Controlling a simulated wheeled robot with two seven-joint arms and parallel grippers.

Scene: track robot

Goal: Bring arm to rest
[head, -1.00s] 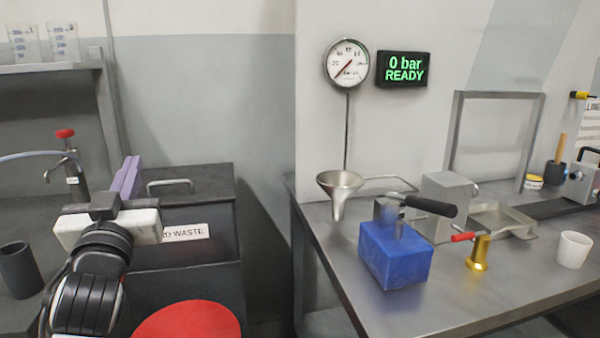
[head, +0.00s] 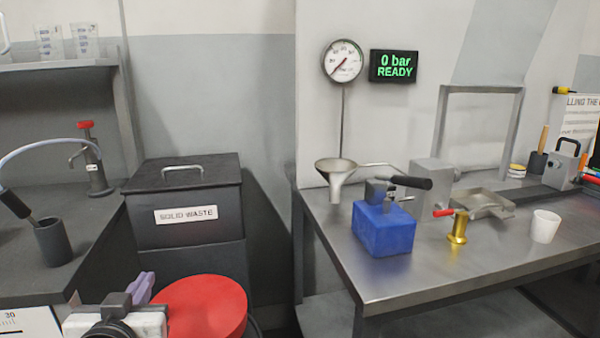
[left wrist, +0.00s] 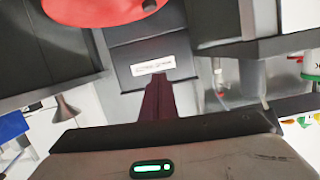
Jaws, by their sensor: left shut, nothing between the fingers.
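My left gripper (head: 141,288) is low at the bottom left of the head view, beside a round red lid or seat (head: 205,308). Its purple fingers are shut together with nothing between them. In the left wrist view the dark closed fingers (left wrist: 159,102) point toward the solid waste box, whose white label (left wrist: 153,65) shows beyond them. The red round top also shows in the left wrist view (left wrist: 95,8). My right gripper is in neither view.
The solid waste box (head: 185,240) stands behind the red top. A left bench (head: 95,235) holds a dark cup (head: 53,242). The steel table (head: 400,290) at right holds a funnel (head: 336,175), a blue block (head: 383,230), a brass piece (head: 458,228) and a white cup (head: 544,227).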

